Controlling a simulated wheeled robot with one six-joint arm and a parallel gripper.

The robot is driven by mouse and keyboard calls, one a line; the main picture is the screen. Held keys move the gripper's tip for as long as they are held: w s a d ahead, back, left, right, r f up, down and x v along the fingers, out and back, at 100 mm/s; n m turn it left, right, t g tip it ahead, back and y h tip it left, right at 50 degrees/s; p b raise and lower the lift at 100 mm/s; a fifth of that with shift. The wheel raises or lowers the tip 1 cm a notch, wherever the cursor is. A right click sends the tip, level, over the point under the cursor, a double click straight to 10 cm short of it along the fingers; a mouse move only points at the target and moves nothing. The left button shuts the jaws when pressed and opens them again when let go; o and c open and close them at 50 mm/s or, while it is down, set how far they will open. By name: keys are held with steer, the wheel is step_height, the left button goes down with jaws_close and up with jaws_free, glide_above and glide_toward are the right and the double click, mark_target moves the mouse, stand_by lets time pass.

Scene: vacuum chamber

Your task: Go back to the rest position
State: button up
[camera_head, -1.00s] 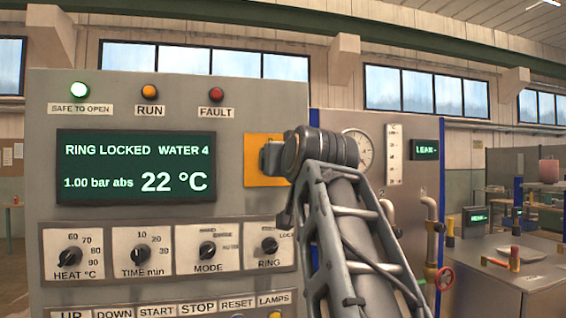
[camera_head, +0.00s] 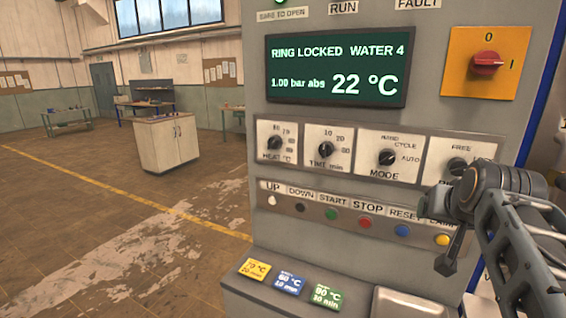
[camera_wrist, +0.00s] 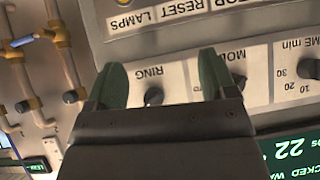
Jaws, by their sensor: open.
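My gripper (camera_wrist: 163,82) shows in the wrist view with its two green-padded fingers apart and nothing between them. Behind the gap is the RING knob (camera_wrist: 153,96) on the grey control panel (camera_wrist: 260,75); I cannot tell the distance to it. In the head view my arm (camera_head: 500,215) comes in from the right edge, in front of the panel's right side and partly over the RING knob (camera_head: 457,166). The fingertips are not clear in that view. The display (camera_head: 338,70) reads RING LOCKED, WATER 4, 1.00 bar abs, 22 °C.
A red switch (camera_head: 487,63) on a yellow plate is at the panel's upper right. A button row (camera_head: 366,222) runs below the knobs. Coloured cards (camera_head: 290,283) lie on the ledge. Pipes (camera_wrist: 55,45) are in the wrist view. Open floor (camera_head: 120,230) lies left, with a cabinet (camera_head: 167,142) beyond.

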steer(key=s+a+f+n+g+y, duration=0.1)
steer(key=s+a+f+n+g, duration=0.1)
steer(key=s+a+f, duration=0.2)
steer(key=s+a+f+n+g+y, duration=0.2)
steer(key=s+a+f, duration=0.3)
steer(key=a+f, duration=0.5)
steer(key=shift+a+f+n+g, duration=0.45)
steer(key=shift+f+g, duration=0.35)
steer(key=shift+f, duration=3.55)
steer(key=shift+s+d, duration=0.1)
